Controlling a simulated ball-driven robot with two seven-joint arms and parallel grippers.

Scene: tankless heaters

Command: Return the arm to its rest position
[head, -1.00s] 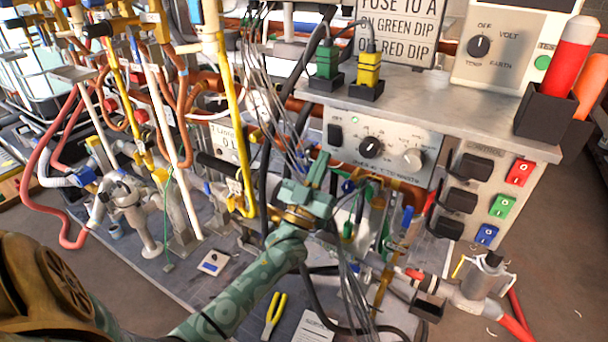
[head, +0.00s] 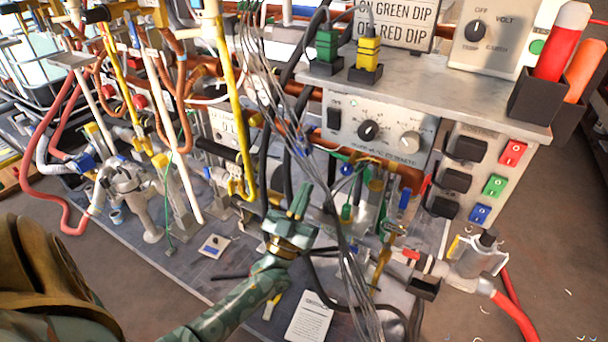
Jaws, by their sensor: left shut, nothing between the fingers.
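My left arm comes in from the lower left in the head view. Its green patterned gripper (head: 299,208) is shut with nothing in it. It is in front of the control panel (head: 375,128) and over the bench deck, next to hanging grey wires. The panel has two knobs and a black switch. My right gripper is not in view.
Hanging grey wires (head: 283,100) and a yellow pipe (head: 236,100) stand close to my gripper. A paper sheet (head: 309,317) lies below it on the bench deck. Red, green and blue switches line the right side. Open floor shows at far right.

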